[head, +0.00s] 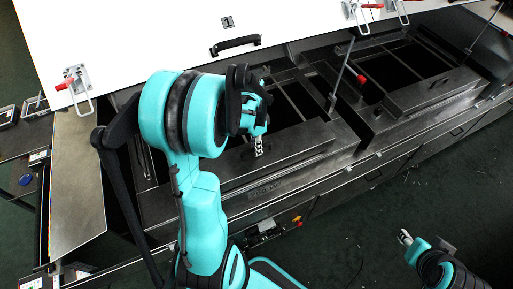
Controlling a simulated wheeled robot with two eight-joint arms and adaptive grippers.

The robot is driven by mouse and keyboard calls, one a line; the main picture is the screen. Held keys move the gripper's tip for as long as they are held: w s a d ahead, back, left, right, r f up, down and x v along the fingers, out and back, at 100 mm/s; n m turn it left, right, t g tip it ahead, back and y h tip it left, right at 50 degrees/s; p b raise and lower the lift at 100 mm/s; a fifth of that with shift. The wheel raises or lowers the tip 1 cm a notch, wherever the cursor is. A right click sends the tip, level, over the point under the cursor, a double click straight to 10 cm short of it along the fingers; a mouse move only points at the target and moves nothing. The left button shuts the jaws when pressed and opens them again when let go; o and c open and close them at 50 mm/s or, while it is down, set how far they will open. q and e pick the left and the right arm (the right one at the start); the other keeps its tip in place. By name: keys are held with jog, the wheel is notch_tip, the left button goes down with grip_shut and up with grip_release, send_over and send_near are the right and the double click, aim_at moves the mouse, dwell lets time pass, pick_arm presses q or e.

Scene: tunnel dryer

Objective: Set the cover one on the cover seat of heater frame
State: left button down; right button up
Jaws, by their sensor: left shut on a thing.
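A large white panel marked 1 (150,40), which I take for cover one, lies across the top left, with a black handle (236,44) near its lower edge. My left gripper (258,147) points down below that edge, over the dark left bay. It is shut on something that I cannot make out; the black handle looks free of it. The dark metal heater frame (300,148) surrounds the bay; my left arm hides part of it, and I cannot pick out the cover seat. My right gripper (404,238) is low on the right, away from the frame; its finger gap is unclear.
Latches with red tips sit on the white panel, one at the left (75,88). A rod with a red knob (345,70) stands between the two bays. A second dark bay (435,92) lies to the right.

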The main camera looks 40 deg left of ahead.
pick_arm(q)
jog(key=shift+f+b, duration=0.8)
jog(key=shift+f, duration=0.15)
jog(key=c, duration=1.5)
grip_release()
jog(key=shift+c, duration=0.2)
jog(key=shift+r, duration=0.15)
notch_tip(320, 180, up, 12)
jog(key=a, duration=0.1)
jog(key=shift+w+a, duration=0.3)
jog(key=shift+w, duration=0.1)
jog(key=shift+f, duration=0.2)
jog(key=s+d+f+n+t+b, duration=0.2)
jog(key=s+d+f+t+b, duration=0.1)
jog(key=d, duration=0.6)
jog(key=s+d+f+n+t+y+b, duration=0.1)
jog(key=s+d+f+n+t+b, duration=0.2)
jog(key=d+f+t+b, duration=0.2)
jog(key=d+f+b, duration=0.2)
jog(key=d+b, duration=0.1)
jog(key=shift+d, duration=0.4)
